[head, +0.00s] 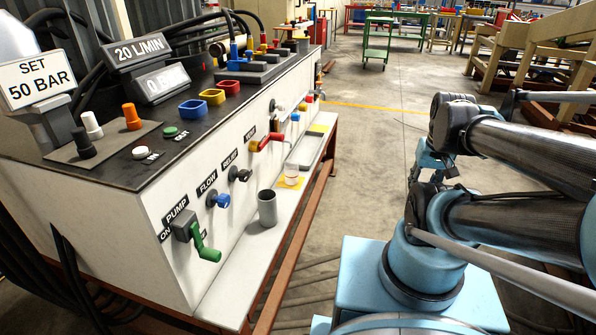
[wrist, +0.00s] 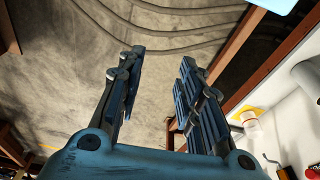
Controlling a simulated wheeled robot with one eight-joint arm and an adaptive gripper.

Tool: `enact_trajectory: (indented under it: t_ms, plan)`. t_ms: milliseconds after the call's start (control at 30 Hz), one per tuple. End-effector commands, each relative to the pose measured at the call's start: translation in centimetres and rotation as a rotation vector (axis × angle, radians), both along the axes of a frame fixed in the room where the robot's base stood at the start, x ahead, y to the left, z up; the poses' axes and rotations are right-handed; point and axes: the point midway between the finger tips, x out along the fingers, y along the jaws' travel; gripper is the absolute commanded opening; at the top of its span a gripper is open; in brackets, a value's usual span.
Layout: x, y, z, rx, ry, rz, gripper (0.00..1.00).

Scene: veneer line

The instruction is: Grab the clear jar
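The clear jar (head: 291,175) is a small see-through vessel on a yellow patch on the white ledge along the front of the bench. It also shows in the wrist view (wrist: 250,117), at the right behind my right finger. My gripper (wrist: 160,58) is open, with nothing between its fingers. It hangs over the floor beside the ledge, apart from the jar. In the head view my arm is at the right, and the finger gap cannot be made out there.
A grey cup (head: 267,208) stands on the ledge nearer than the jar, and a grey tray (head: 306,152) lies beyond it. The green pump handle (head: 205,248), blue knob (head: 220,200) and red lever (head: 268,142) stick out above the ledge. The floor (head: 365,150) to the right is open.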

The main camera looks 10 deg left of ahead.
Motion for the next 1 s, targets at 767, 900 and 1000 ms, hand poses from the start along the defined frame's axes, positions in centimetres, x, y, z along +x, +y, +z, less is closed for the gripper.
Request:
enact_trajectory:
  t_ms: [767, 900, 1000]
  plan:
    - [5.8, 3.6, 4.3, 0.027, -0.01, 0.286, 0.76]
    - [8.7, 5.7, 5.3, 0.038, -0.012, 0.409, 0.76]
    - [10.9, 7.3, 5.8, 0.046, -0.014, 0.496, 0.76]
